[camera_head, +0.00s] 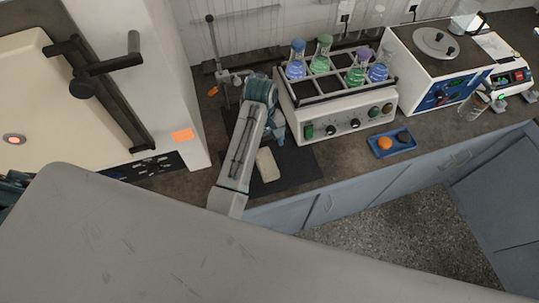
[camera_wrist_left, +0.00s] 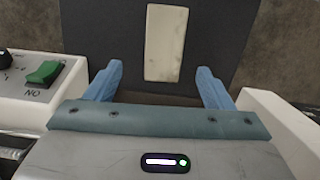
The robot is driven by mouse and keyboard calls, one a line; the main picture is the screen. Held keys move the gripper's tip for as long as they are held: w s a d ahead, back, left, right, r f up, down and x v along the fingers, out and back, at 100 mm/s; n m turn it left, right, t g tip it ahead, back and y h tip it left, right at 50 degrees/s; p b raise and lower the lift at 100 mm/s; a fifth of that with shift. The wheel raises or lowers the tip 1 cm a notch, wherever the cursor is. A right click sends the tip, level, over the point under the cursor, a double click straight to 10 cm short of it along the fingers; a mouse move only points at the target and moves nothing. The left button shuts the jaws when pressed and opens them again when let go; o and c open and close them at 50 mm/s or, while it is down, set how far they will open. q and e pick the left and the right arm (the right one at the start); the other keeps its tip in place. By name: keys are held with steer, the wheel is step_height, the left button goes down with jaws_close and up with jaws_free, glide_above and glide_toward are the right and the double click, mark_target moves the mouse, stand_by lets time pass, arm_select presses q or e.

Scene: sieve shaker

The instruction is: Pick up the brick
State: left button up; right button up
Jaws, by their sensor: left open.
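The brick is a pale cream, worn oblong block (camera_head: 267,164) lying flat on a dark mat (camera_head: 297,168) on the bench. It also shows in the left wrist view (camera_wrist_left: 165,42), upper middle, lengthwise between the lines of the fingers. My left gripper (camera_head: 279,134) is beside the shaker's front left corner, just behind the brick in the head view. In the left wrist view its two blue fingers (camera_wrist_left: 160,72) are spread wide and empty, with the brick beyond their tips, apparently untouched. My right gripper is not in view.
A shaker (camera_head: 345,115) with coloured flasks stands right of my left gripper, very close. A blue tray (camera_head: 391,143) holds an orange ball and a dark one. A large cream machine (camera_head: 60,110) stands left. A burette stand (camera_head: 216,50) is behind.

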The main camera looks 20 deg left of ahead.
mark_target(266, 161)
arm_select(q)
steer(key=shift+s+f+b, duration=0.35)
steer(key=shift+s+f, duration=0.4)
steer(key=shift+f, duration=0.1)
steer(key=shift+s+d+f+p, duration=0.2)
steer(key=shift+s+f+p, duration=0.3)
steer(key=shift+p, duration=0.2)
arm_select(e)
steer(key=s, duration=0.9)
arm_select(q)
steer(key=f, duration=0.1)
steer(key=f+p, duration=0.1)
steer(key=f, duration=0.1)
steer(key=f+p, duration=0.1)
steer(key=shift+w+f, duration=0.4)
steer(key=shift+s+d+f+p, duration=0.1)
steer(key=shift+f+p, duration=0.2)
steer(key=shift+f, duration=0.45)
steer(key=c, duration=1.2)
steer(key=shift+r, duration=0.1)
steer(key=shift+c, duration=0.2)
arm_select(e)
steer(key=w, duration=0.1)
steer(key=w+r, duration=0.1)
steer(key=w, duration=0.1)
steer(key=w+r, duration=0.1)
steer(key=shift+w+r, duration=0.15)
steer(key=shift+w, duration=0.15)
